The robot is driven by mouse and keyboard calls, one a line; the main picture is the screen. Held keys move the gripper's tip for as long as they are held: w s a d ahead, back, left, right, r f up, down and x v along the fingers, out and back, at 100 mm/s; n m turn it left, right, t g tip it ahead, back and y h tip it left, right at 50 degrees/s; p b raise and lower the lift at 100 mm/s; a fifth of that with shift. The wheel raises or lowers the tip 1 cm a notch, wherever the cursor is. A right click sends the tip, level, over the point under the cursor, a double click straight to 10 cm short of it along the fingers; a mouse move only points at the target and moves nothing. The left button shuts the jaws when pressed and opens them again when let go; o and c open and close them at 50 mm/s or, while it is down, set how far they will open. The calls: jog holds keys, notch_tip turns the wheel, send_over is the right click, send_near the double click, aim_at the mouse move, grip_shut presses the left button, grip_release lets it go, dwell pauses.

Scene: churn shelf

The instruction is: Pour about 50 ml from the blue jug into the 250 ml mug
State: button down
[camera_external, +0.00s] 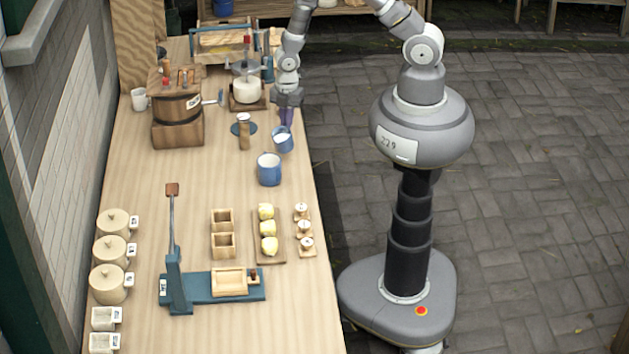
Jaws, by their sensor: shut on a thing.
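A blue vessel with a pale inside, which I take for the blue jug (284,145), hangs at my gripper (286,118) over the right side of the bench. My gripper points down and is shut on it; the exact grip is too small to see. The jug looks tilted, its mouth toward the upper left. A larger blue mug (268,174) with a pale inside stands upright just below it in the picture. A white mug (139,103) stands at the far left by the wooden churn. I cannot read which one is 250 ml, nor see any stream.
A wooden churn (178,125) stands left, and a small wooden-handled item (244,137) on a blue disc is close to the jug. A glass jar (246,90) stands behind. Lidded pots (108,284), a blue press (210,287) and a board of yellow lumps (267,229) fill the front.

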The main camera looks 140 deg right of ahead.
jog(key=w+g, duration=0.1)
jog(key=w+a+r+g, duration=0.1)
jog(key=w, duration=0.1)
jog(key=w+r+g+h, duration=0.1)
jog(key=shift+w+a+r+b, duration=0.1)
jog(key=shift+w+a+b, duration=0.1)
jog(key=shift+b, duration=0.2)
jog(key=shift+w, duration=0.1)
jog(key=shift+w+a+r+g+h, duration=0.15)
jog(key=shift+w+r+g, duration=0.15)
jog(key=shift+g, duration=0.2)
jog(key=shift+w+a+r+g+h, duration=0.1)
jog(key=shift+w+r+g+h, duration=0.05)
jog(key=shift+w+g, duration=0.3)
jog(key=shift+g, duration=0.25)
jog(key=shift+w+a+r+g, duration=0.1)
jog(key=shift+w+r+g, duration=0.05)
jog(key=shift+w, duration=0.25)
jog(key=shift+w+a+r+g, duration=0.1)
jog(key=shift+w+g, duration=0.05)
jog(key=shift+w, duration=0.2)
jog(key=shift+w+a+r+g+h, duration=0.15)
jog(key=shift+w+r+g+h, duration=0.1)
jog(key=shift+w+g, duration=0.35)
jog(key=shift+w+a+r+g+h, duration=0.15)
jog(key=shift+w+g+h, duration=0.15)
jog(key=shift+g, duration=0.4)
dwell(0.5)
